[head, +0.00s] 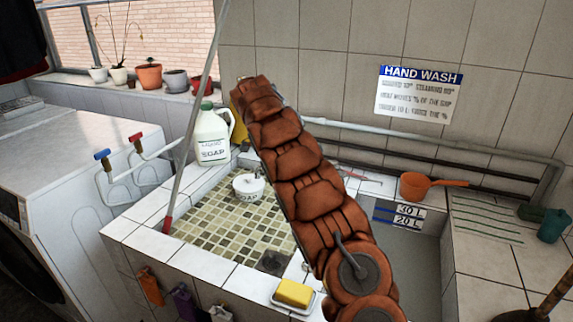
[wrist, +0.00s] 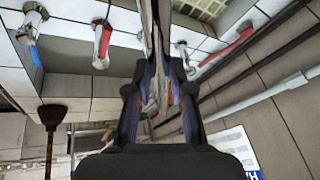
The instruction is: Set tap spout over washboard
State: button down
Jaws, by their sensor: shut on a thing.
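My gripper (wrist: 158,80) is shut on a shiny metal pipe, which looks like the tap spout (wrist: 152,25), in the wrist view. The spout runs between the dark fingers and out of the top of the picture. In the head view my arm covers the middle, hiding my gripper and the spout. A slab with parallel green grooves (head: 485,222), which looks like the washboard, lies at the right of the head view. I cannot tell which part of the sink the spout's outlet is over.
A green mosaic basin (head: 212,228) holds a white soap bowl (head: 248,185). A soap jug (head: 212,135) stands behind it. Yellow soap (head: 294,292) sits at the front edge. An orange dipper (head: 418,185) lies behind the deep basin (head: 418,250). Pipes line the wall.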

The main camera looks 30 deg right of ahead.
dwell(0.4)
jog(key=c, duration=1)
grip_release()
jog(key=shift+c, duration=0.2)
jog(key=v, duration=0.7)
jog(key=shift+r, duration=0.2)
